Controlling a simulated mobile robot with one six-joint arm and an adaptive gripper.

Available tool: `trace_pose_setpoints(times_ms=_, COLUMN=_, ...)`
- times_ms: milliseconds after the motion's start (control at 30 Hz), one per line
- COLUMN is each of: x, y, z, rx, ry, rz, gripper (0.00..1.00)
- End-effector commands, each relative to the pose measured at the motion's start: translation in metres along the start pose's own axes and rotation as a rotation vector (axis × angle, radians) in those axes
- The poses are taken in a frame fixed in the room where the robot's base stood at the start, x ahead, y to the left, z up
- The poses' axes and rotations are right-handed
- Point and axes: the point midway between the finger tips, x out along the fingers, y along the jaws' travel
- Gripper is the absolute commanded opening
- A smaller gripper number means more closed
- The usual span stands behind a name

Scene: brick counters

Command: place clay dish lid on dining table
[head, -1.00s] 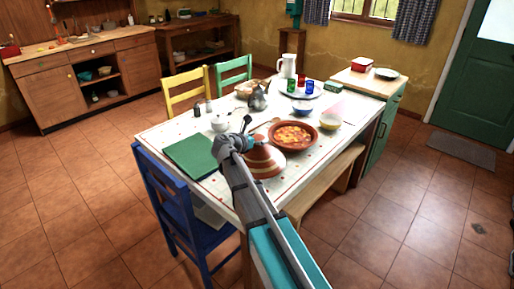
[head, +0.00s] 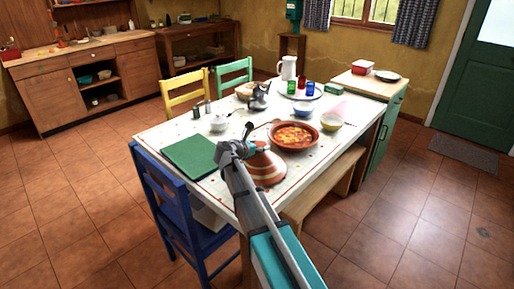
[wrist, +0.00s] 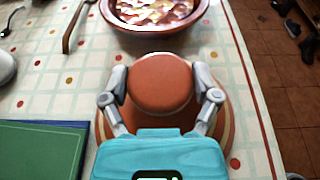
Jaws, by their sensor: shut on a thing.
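The clay dish lid (head: 268,170) is a terracotta cone with pale bands and a round knob. My gripper (head: 240,151) is shut on its knob. In the wrist view my gripper (wrist: 162,88) has one finger on each side of the orange knob (wrist: 161,80), and the banded rim shows behind the fingers. The lid is at the near right edge of the dining table (head: 185,133), upright or nearly so; I cannot tell whether its rim touches the cloth. My arm hides part of it.
A clay dish of food (head: 294,136) stands just beyond the lid. A green board (head: 190,157) lies to the left. A wooden spoon (wrist: 74,27) is near the dish. Bowls, a jug and glasses stand farther back. A blue chair (head: 180,205) and a bench (head: 325,190) flank the table.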

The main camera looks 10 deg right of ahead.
Motion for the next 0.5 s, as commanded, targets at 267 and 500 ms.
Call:
trace_pose_setpoints(times_ms=267, x=0.0007, y=0.0000, z=-0.0018, rx=-0.001, ry=-0.002, rz=0.000, gripper=0.18)
trace_pose_setpoints(times_ms=500, x=0.0005, y=0.0000, z=-0.0016, rx=0.000, ry=0.000, rz=0.000, gripper=1.00)
